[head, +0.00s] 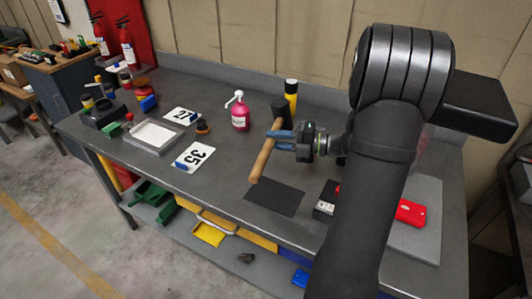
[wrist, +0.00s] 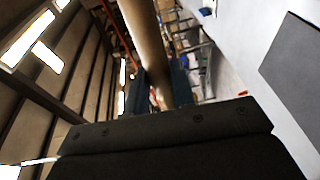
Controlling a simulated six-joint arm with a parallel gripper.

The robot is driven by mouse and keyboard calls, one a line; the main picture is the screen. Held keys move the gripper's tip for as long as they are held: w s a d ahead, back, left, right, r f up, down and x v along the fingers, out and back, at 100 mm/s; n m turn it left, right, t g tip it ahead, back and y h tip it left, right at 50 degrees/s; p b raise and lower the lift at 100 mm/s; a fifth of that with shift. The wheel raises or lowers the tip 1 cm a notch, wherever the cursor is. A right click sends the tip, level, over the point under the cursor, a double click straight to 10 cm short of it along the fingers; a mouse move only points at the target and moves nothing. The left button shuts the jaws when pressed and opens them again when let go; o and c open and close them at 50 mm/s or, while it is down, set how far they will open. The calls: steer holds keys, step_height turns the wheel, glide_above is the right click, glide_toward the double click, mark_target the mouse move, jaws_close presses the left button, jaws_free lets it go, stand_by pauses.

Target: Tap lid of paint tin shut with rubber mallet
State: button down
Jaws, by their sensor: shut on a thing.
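My gripper (head: 283,139) is shut on the wooden handle of the rubber mallet (head: 262,160), above the grey workbench. The mallet's black head (head: 281,110) is at the upper end, and the handle slants down to the left. In the wrist view the pale handle (wrist: 143,35) runs between my dark fingers (wrist: 160,88); the head is not seen there. I cannot pick out the paint tin or its lid for sure. A small dark round pot with a brownish top (head: 203,127) stands left of the pink bottle.
A dark square mat (head: 275,199) lies bare below the mallet. A pink pump bottle (head: 240,115) and a black-and-yellow cylinder (head: 291,92) stand near the mallet. Number cards (head: 193,156) and a shallow tray (head: 176,147) lie left. A red object (head: 411,212) is right.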

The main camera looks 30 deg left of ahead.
steer(key=w+d+r+m+t+y, duration=0.2)
steer(key=w+d+m+t+y, duration=0.15)
steer(key=w+t, duration=0.25)
step_height(320, 180, down, 6)
steer(key=shift+d, duration=0.4)
steer(key=shift+f, duration=0.45)
stand_by(0.7)
step_height(320, 180, up, 7)
stand_by(0.9)
